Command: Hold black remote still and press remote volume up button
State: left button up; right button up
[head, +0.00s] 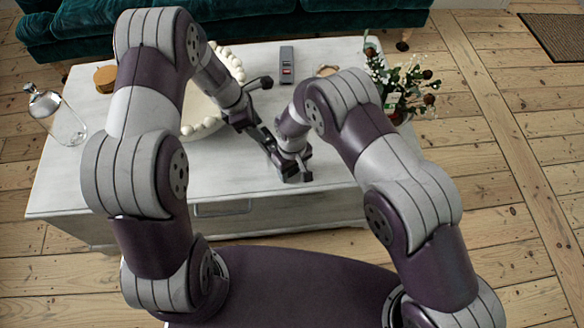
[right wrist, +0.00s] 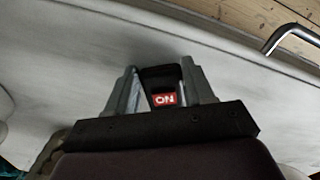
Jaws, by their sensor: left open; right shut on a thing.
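In the right wrist view, my right gripper (right wrist: 160,88) is shut on a small black thing (right wrist: 160,74) with a red label (right wrist: 164,99) reading ON upside down. It seems to be the black remote; most of it is hidden between the fingers. In the head view my right gripper (head: 293,172) is low over the table's front edge, and what it holds is hard to make out. My left gripper (head: 266,112) is open and empty, just above and left of the right one. I cannot make out a volume up button.
A dark grey device (head: 287,66) with a red mark lies at the back of the white table (head: 90,185). White beads (head: 236,62), a wooden round (head: 105,78), a glass bottle (head: 62,118) and a flowering plant (head: 400,85) stand around. A green sofa (head: 240,22) is behind.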

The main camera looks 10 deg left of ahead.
dwell(0.4)
pick_arm(q)
grip_shut()
dwell(1.5)
